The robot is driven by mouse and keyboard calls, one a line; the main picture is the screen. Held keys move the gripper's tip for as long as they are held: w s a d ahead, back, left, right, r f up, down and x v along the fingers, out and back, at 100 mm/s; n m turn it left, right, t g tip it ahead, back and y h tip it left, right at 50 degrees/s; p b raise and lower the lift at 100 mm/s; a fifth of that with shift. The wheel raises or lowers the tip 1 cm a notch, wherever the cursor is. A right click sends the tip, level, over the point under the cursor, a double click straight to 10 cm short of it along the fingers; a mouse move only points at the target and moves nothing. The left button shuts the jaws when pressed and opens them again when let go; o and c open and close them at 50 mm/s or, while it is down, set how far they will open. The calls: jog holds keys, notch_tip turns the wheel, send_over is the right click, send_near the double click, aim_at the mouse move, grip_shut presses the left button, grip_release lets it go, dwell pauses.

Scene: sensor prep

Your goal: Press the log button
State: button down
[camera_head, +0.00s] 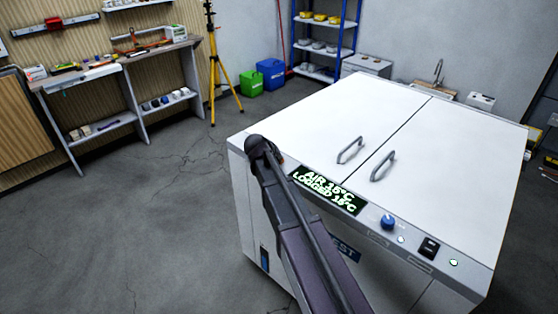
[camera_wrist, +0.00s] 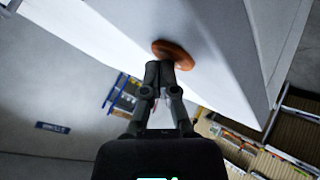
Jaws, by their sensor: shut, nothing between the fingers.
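A round orange-brown button (camera_wrist: 172,54) sits on a pale surface in the wrist view. My gripper (camera_wrist: 160,72) is shut and empty, its fingertips at the button's lower left edge. I cannot tell whether they touch it. In the head view my arm's dark end is over the front left part of a white cabinet (camera_head: 330,115), hiding most of the button; only a sliver of orange (camera_head: 280,159) shows beside it. A black display (camera_head: 328,190) on the front panel reads AIR and LOGGED in glowing letters, with temperatures whose digits are hard to read.
The panel also has a blue knob (camera_head: 388,222), a black switch (camera_head: 429,248) and a green light (camera_head: 453,263). Two metal handles (camera_head: 382,166) stand up from the cabinet top. A workbench (camera_head: 120,62), a yellow tripod (camera_head: 214,70) and blue shelving (camera_head: 324,40) are behind. The floor at left is clear.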

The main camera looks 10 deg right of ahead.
dwell(0.4)
jog(key=shift+r+p, duration=0.85)
jog(key=shift+p, duration=0.05)
notch_tip(320, 180, up, 5)
jog(key=p, duration=0.5)
dwell(0.9)
jog(key=s+f+g+y, duration=0.2)
jog(key=s+g+y, duration=0.1)
jog(key=s, duration=1.1)
jog(key=s+f+g+y, duration=0.3)
jog(key=s, duration=1.1)
jog(key=shift+s+d+f+m+g, duration=0.15)
jog(key=shift+s+f+m+g, duration=0.15)
jog(key=shift+s+f+g, duration=0.1)
